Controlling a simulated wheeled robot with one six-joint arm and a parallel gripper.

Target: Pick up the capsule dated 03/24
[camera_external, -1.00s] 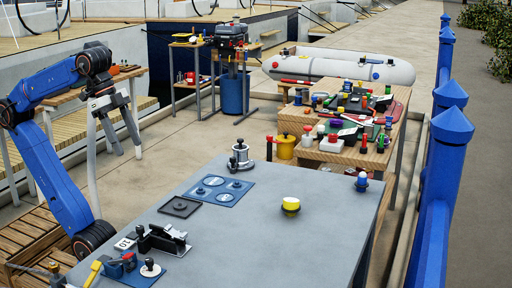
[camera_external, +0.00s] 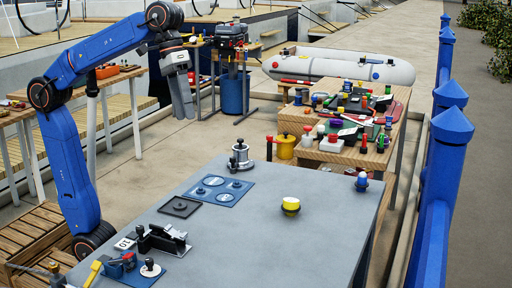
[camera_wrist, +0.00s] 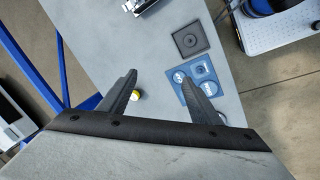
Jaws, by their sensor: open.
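No date text is legible in either view, so I cannot tell which thing is dated 03/24. A small yellow and white rounded thing (camera_external: 290,204) sits alone on the grey table, right of the blue mat. In the wrist view it shows (camera_wrist: 136,95) beside the left finger, partly hidden. A small blue thing with a reddish part (camera_external: 362,182) stands near the table's far right corner. My gripper (camera_external: 184,110) is open and empty, high up beyond the table's far left side, with its fingers pointing down. Its two spread fingers also show in the wrist view (camera_wrist: 158,76).
The grey table (camera_external: 270,245) holds a blue mat with round discs (camera_external: 220,190), a dark square pad (camera_external: 180,207), a metal pot-like thing (camera_external: 240,158) and a black tool (camera_external: 162,240). A crowded wooden table (camera_external: 335,155) stands behind. The grey table's right half is mostly clear.

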